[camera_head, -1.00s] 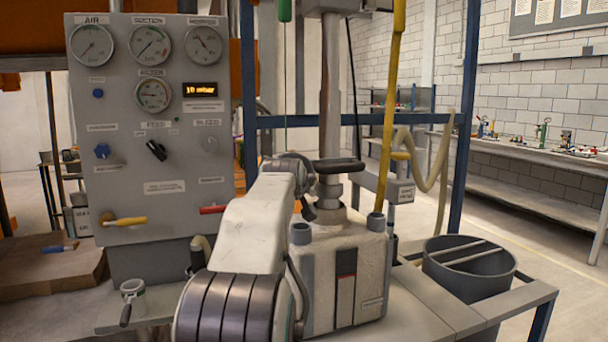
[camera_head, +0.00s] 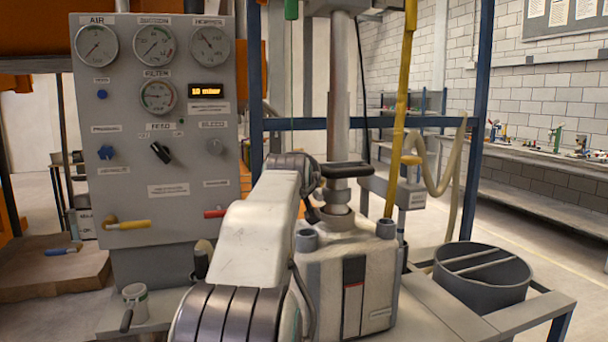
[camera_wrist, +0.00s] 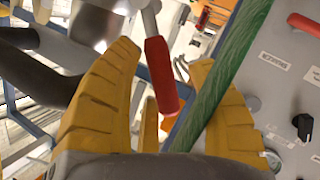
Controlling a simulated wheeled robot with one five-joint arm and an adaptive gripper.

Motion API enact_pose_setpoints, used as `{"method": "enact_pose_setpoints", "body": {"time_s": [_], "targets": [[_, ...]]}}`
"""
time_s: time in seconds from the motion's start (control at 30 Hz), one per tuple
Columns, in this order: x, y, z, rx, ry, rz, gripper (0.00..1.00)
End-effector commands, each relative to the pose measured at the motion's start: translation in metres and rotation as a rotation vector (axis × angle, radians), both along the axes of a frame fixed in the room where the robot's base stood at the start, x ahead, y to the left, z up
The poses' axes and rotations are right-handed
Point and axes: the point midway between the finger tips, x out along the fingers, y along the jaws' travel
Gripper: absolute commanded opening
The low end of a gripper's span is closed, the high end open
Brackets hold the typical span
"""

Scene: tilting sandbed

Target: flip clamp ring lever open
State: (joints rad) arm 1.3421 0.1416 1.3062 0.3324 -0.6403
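A red-handled lever (camera_wrist: 160,72) on a metal stem shows in the wrist view, pointing down between the two yellow fingers of my gripper (camera_wrist: 158,95). The fingers stand apart, and I see no clear contact with the red handle. A green, rope-textured length (camera_wrist: 222,75) crosses in front of the right finger. In the head view, my pale arm hides my gripper. A grey column (camera_head: 340,90) rises behind the arm, with a dark collar (camera_head: 345,170) around its lower part. I cannot tell where the clamp ring sits in the head view.
The gauge panel (camera_head: 190,185) stands at left, with yellow (camera_head: 128,225) and red (camera_head: 214,213) valve handles. A grey bucket (camera_head: 483,275) is in the frame at right. The floor at far right is clear.

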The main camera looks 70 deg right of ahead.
Motion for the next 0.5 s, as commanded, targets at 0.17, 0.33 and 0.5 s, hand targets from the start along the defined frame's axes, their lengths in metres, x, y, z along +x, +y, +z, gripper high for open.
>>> {"method": "enact_pose_setpoints", "body": {"time_s": [0.17, 0.33, 0.5], "targets": [[-0.001, 0.000, -0.002, 0.004, 0.001, -0.002, 0.56], [-0.002, 0.001, -0.002, 0.004, 0.001, -0.002, 0.56], [-0.005, 0.014, 0.002, 0.003, 0.001, -0.002, 0.56]]}}
